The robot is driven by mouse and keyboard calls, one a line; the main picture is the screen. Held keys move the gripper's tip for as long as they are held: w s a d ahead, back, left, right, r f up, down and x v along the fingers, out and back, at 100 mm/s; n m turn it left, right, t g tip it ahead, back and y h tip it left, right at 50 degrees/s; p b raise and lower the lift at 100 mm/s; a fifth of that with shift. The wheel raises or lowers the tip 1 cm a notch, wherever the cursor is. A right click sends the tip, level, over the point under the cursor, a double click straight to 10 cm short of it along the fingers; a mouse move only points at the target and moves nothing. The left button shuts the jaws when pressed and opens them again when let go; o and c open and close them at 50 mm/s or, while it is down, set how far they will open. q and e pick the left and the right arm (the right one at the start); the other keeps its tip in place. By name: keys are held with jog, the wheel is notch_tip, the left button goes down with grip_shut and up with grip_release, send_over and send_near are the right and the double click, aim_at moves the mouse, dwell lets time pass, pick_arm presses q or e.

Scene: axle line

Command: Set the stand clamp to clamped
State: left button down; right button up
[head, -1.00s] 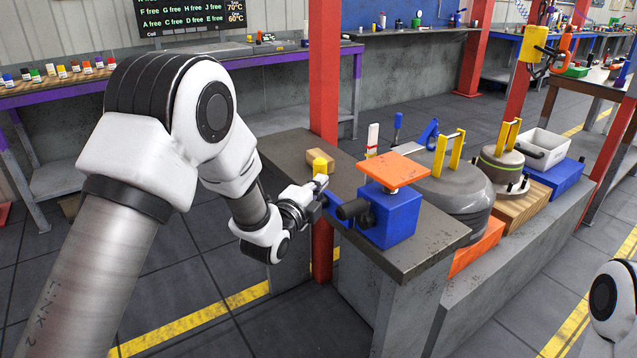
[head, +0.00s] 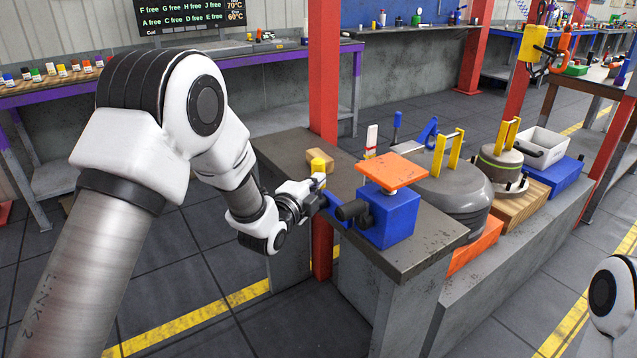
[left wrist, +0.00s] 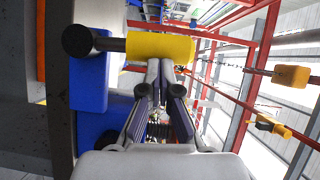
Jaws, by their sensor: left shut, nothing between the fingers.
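The stand clamp is a blue block (head: 390,218) with an orange top plate (head: 393,171), near the front edge of the grey bench. A black cylinder (head: 351,210) sticks out of its left side, and a blue arm (head: 336,213) runs beside it toward a yellow grip (head: 318,163). In the left wrist view the yellow grip (left wrist: 160,47) lies across the picture on a dark rod. My left gripper (left wrist: 160,78) is shut and empty, its fingertips right at the yellow grip; contact is hard to judge. It also shows in the head view (head: 317,184). My right gripper is out of view.
A wooden block (head: 320,155) lies on the bench behind the yellow grip. To the right stand a grey domed vessel (head: 455,190) with yellow handles, a smaller pot (head: 499,168) and a white bin (head: 541,147).

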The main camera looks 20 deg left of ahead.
pick_arm(q)
jog(key=shift+w+a+r+n+g+p, duration=0.3)
jog(key=shift+a+n+p, duration=0.2)
jog(key=shift+p, duration=0.2)
jog(key=shift+w+a+r+n+g+p, duration=0.15)
jog(key=shift+w+a+n+g+p, duration=0.25)
jog(key=shift+n+p, duration=0.25)
jog(key=shift+w+a+f+n+g+h, duration=0.15)
jog(key=shift+w+a+n, duration=0.15)
jog(key=shift+a, duration=0.1)
jog(key=shift+w+a+f+n+g+h, duration=0.1)
jog(key=shift+w+a+n+g+h, duration=0.05)
jog(key=shift+w+a, duration=0.15)
jog(key=shift+a, duration=0.1)
jog(key=shift+r+p, duration=0.1)
jog(key=shift+p, duration=0.3)
